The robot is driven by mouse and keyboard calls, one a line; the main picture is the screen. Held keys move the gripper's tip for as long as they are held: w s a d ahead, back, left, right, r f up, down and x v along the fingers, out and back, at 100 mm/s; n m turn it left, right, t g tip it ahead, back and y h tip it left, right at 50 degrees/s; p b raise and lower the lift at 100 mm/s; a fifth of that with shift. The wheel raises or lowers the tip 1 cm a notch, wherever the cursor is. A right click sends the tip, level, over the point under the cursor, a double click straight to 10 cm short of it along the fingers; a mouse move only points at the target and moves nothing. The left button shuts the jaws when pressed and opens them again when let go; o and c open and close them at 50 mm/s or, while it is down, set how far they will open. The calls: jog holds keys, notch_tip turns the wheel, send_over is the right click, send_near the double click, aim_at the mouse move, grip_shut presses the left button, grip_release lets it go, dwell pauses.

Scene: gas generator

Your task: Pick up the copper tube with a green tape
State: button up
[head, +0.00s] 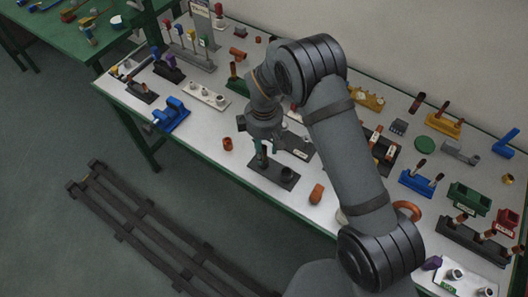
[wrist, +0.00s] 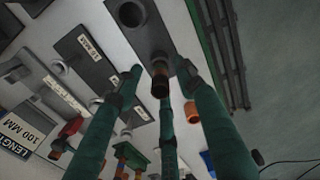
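My gripper (head: 262,157) points down over a dark two-socket holder (head: 285,177) on the white tabletop. In the wrist view, my gripper's green fingers (wrist: 158,72) are spread around a short copper-brown tube (wrist: 160,86), with gaps on both sides. The tube seems to stand in one socket of the dark holder (wrist: 136,32); the holder's other socket looks empty. The middle finger hides part of the tube, and I cannot tell whether it bears green tape. In the head view the fingers mostly hide it.
Loose copper fittings lie left (head: 228,144) and right (head: 317,193) of the holder. A blue clamp (head: 171,114) stands left. Several tube racks and coloured holders, such as a blue one (head: 417,183), crowd the right side. My arm covers the table's middle.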

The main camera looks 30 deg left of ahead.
jog(key=shift+a+f, duration=0.1)
jog(key=shift+f, duration=0.85)
grip_shut()
